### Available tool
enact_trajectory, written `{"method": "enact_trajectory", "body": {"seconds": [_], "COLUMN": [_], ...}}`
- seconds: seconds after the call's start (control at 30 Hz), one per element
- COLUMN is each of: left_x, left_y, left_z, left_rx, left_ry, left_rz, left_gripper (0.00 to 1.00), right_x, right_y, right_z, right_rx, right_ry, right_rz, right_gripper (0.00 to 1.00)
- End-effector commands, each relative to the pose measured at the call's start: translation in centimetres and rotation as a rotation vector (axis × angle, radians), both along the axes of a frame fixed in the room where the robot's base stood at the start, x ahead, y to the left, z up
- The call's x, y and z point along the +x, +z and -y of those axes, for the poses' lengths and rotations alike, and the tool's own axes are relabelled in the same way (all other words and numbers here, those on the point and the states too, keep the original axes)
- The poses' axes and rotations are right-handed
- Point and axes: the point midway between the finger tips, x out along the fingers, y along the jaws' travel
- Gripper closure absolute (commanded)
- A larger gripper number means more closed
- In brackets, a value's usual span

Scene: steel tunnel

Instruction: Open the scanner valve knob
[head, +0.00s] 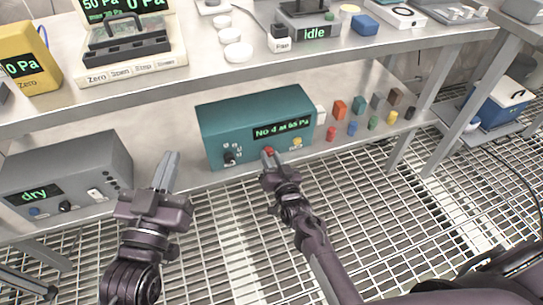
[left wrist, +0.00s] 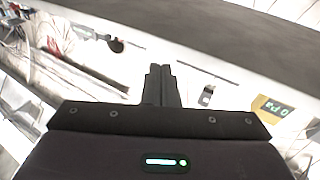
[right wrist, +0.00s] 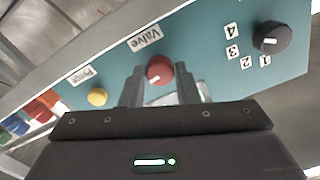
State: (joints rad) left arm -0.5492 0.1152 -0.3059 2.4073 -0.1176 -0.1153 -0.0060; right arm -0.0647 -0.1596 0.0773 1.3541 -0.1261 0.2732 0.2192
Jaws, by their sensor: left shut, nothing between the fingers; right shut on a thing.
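The teal scanner box (head: 255,113) sits on the lower shelf, and its display reads "No 4 at 65 Pa". Its red valve knob (right wrist: 160,70) lies under the "Valve" label in the right wrist view; a short white mark shows on its face. The knob also shows at the gripper tips in the head view (head: 268,151). My right gripper (right wrist: 160,88) is shut on the red knob, one finger on each side. My left gripper (head: 171,157) is shut and empty, left of the scanner and apart from it.
The scanner's black selector knob (right wrist: 271,38) has labels 1 to 4; a yellow button (right wrist: 97,97) sits under "Purge". A grey box (head: 65,170) reading "dry" stands at left. Several small coloured blocks (head: 339,108) stand right of the scanner. The upper shelf (head: 190,72) overhangs.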

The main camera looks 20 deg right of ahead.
Motion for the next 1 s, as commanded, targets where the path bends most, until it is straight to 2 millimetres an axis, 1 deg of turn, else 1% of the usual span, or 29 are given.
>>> {"method": "enact_trajectory", "body": {"seconds": [0.1, 0.23, 0.4, 0.7, 0.73, 0.87, 1.0], "left_x": [0.0, -0.1, -0.1, -0.1, -0.1, -0.2, -0.2], "left_y": [-1.7, -2.9, -3.5, -3.5, -3.5, -3.5, -3.5], "left_z": [0.1, 0.2, 0.2, 0.2, 0.2, 0.2, 0.2], "left_rx": [0.031, 0.051, 0.060, 0.060, 0.060, 0.059, 0.058], "left_ry": [-0.004, -0.005, -0.006, -0.006, -0.006, -0.006, -0.006], "left_rz": [-0.077, -0.125, -0.145, -0.145, -0.145, -0.146, -0.145], "left_gripper": [1.00, 1.00, 1.00, 1.00, 1.00, 1.00, 1.00], "right_x": [0.0, 0.0, 0.0, 0.1, 0.1, 0.0, 0.0], "right_y": [0.1, 0.1, 0.1, 0.1, 0.1, 0.0, 0.0], "right_z": [0.0, 0.1, 0.1, 0.1, 0.1, 0.0, 0.0], "right_rx": [0.033, 0.055, 0.064, 0.064, 0.064, 0.064, 0.064], "right_ry": [-0.001, -0.002, -0.001, -0.002, -0.002, -0.001, 0.000], "right_rz": [-0.002, -0.002, -0.002, -0.001, -0.001, -0.002, -0.001], "right_gripper": [0.94, 0.94, 0.94, 0.94, 0.68, 0.51, 0.50]}}
